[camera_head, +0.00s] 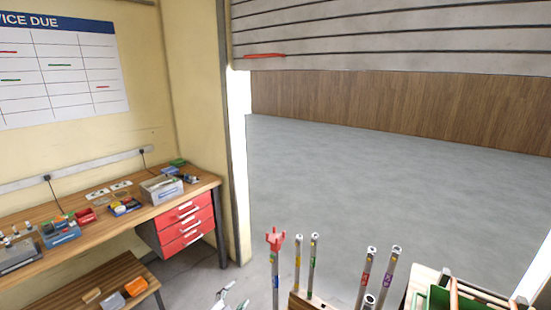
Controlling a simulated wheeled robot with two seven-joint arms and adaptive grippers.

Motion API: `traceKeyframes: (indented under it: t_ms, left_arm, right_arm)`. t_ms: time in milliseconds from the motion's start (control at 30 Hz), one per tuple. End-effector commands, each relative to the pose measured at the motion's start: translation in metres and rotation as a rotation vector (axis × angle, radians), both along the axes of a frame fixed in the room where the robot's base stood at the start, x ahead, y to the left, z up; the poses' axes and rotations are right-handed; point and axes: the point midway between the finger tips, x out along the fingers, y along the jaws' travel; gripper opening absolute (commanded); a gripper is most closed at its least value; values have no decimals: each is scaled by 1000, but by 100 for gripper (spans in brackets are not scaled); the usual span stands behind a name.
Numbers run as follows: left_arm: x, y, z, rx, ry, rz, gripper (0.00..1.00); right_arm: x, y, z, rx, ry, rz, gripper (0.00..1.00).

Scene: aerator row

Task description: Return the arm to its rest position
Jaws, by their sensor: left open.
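My left gripper (230,296) shows only in part at the bottom edge of the head view, left of the middle. It is light grey and open, with nothing seen between its fingers. The rest of the left arm is below the picture. My right gripper is not in view.
Several upright metal poles with coloured bands, one with a red forked top (275,240), stand right of the gripper in a wooden holder (299,302). A workbench (130,222) with red drawers (187,225) is at left. A green bin (455,301) is at right. Grey floor (370,180) beyond is clear.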

Motion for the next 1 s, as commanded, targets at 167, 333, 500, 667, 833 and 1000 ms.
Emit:
traceKeyframes:
  t_ms: [167, 333, 500, 667, 833, 1000]
  left_arm:
    - [-10, 38, -75, -71, 159, 107, 61]
    - [-32, 72, -143, -122, 297, 210, 61]
    - [-67, 101, -207, -157, 424, 307, 61]
    - [-109, 125, -263, -172, 538, 392, 61]
    - [-163, 146, -317, -171, 653, 471, 61]
    - [-224, 159, -364, -158, 762, 532, 61]
  right_arm:
    - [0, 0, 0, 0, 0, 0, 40]
    - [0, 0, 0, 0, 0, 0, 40]
    - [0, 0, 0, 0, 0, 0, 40]
    - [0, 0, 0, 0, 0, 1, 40]
    - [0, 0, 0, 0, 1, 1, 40]
    - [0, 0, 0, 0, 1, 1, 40]
